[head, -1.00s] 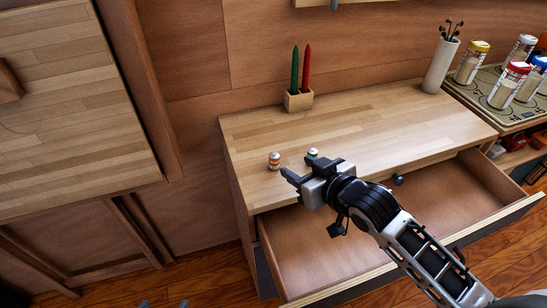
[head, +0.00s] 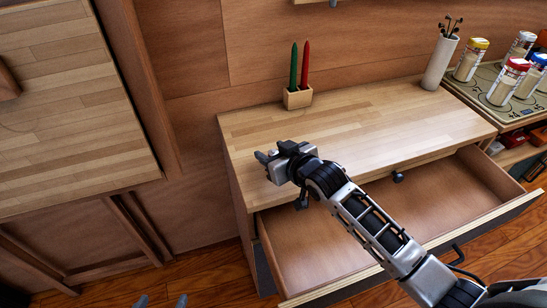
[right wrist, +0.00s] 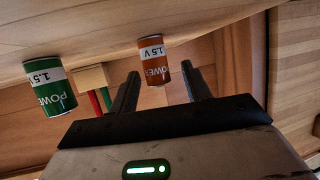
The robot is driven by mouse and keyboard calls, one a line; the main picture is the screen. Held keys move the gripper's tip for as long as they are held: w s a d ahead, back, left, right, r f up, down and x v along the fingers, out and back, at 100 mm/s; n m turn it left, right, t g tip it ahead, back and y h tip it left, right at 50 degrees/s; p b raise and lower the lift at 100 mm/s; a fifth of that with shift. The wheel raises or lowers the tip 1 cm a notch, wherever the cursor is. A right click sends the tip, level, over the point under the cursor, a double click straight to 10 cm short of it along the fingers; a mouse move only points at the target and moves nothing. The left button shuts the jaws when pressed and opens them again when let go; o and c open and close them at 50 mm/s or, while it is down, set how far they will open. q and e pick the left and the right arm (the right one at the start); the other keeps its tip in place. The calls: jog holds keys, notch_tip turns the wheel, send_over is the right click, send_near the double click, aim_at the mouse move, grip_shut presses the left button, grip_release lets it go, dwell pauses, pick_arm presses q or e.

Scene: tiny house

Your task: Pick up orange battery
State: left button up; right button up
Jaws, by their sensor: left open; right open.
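The orange battery (right wrist: 153,62) stands on end on the wooden counter (head: 400,120), seen upside down in the right wrist view. My right gripper (head: 266,158) is open just above the counter's left part. In the right wrist view its fingers (right wrist: 160,70) point at the orange battery, which appears in the gap between the tips; contact is not visible. A green battery (right wrist: 48,88) stands to the left there, outside the fingers. Both batteries are hidden behind my right gripper in the head view. My left gripper (head: 161,301) is open and empty at the bottom edge.
A holder (head: 297,98) with a green and a red candle stands at the counter's back. A white vase (head: 440,62) and several spice jars (head: 507,82) are at the right. The open drawer (head: 330,240) juts out below. The counter's middle is clear.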

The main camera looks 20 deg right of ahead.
grip_shut()
jog(key=shift+r, duration=0.15)
